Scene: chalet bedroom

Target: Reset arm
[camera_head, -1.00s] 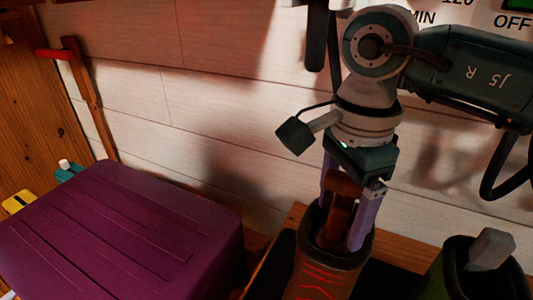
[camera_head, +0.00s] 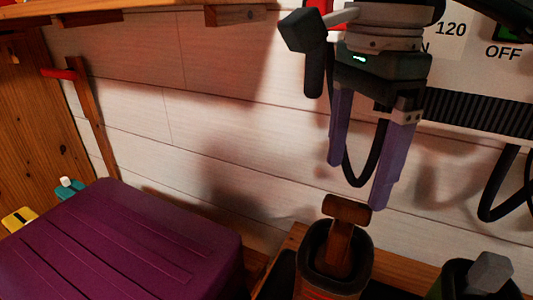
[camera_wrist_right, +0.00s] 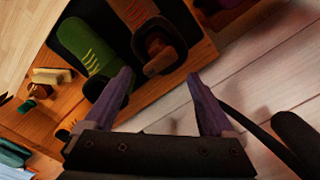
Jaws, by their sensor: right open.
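My right gripper (camera_head: 358,185) hangs from the upper right in the head view, its two purple fingers spread and empty. It is just above a brown boot (camera_head: 335,288) from which a wooden piece with a wide top (camera_head: 347,210) sticks up. In the right wrist view my right gripper (camera_wrist_right: 160,77) is open, with the brown boot (camera_wrist_right: 140,12) and its wooden piece (camera_wrist_right: 158,54) beyond the fingertips. My left gripper is not in view.
A green boot (camera_head: 448,284) with a grey block (camera_head: 489,272) in its opening stands at right. A purple case (camera_head: 120,240) lies at left. A plank wall (camera_head: 220,130) is close behind, with a labelled panel (camera_head: 450,60) at upper right. A wooden shelf (camera_head: 130,8) overhangs upper left.

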